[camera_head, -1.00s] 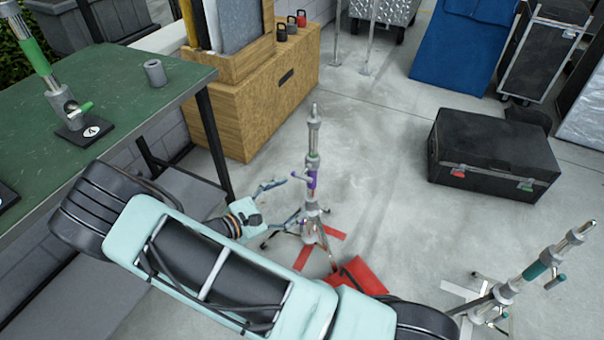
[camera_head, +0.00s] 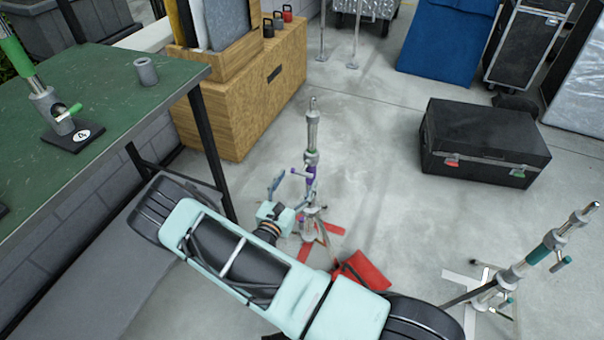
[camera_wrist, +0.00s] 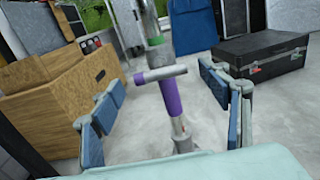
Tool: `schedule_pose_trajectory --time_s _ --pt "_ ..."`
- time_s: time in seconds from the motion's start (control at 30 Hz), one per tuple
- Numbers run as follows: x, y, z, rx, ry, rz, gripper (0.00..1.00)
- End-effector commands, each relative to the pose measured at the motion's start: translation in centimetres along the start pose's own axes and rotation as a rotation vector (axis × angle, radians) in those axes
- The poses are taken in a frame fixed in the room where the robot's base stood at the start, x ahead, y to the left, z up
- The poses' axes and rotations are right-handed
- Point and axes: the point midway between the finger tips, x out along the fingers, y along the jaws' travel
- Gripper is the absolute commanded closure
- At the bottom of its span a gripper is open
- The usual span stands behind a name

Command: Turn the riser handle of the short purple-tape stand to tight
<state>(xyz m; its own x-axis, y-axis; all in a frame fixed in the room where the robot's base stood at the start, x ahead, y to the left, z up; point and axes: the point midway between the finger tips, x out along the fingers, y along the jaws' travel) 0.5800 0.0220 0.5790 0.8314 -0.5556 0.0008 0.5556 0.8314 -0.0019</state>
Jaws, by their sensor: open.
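The short stand with purple tape (camera_head: 311,176) stands upright on the floor in the head view, its legs over red floor marks. In the wrist view its purple-taped tube (camera_wrist: 170,97) is near the middle, with the grey riser handle (camera_wrist: 162,73), purple at its left end, reaching across above the tape. My gripper (camera_head: 291,183) is just left of and in front of the stand in the head view. In the wrist view my gripper's blue fingers are wide apart, one on each side of the stand, and hold nothing. The finger pads appear clear of the handle.
A red bag (camera_head: 362,272) lies by the stand's foot. A teal-taped stand (camera_head: 538,256) is at the right. A green table (camera_head: 110,92) and wooden cabinet (camera_head: 240,110) are at the left. A black case (camera_head: 484,142) stands behind right. Clear floor lies between.

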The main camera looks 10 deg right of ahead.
Motion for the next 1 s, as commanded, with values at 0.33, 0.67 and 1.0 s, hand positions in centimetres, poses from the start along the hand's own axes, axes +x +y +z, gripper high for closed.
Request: schedule_pose_trajectory --time_s 0.33,0.67,1.0 --pt "4.2 0.0 0.0 0.001 0.001 0.000 0.30" --pt "4.4 0.0 0.0 0.001 0.001 0.000 0.33" --pt "4.4 0.0 0.0 0.001 0.001 0.000 0.70"
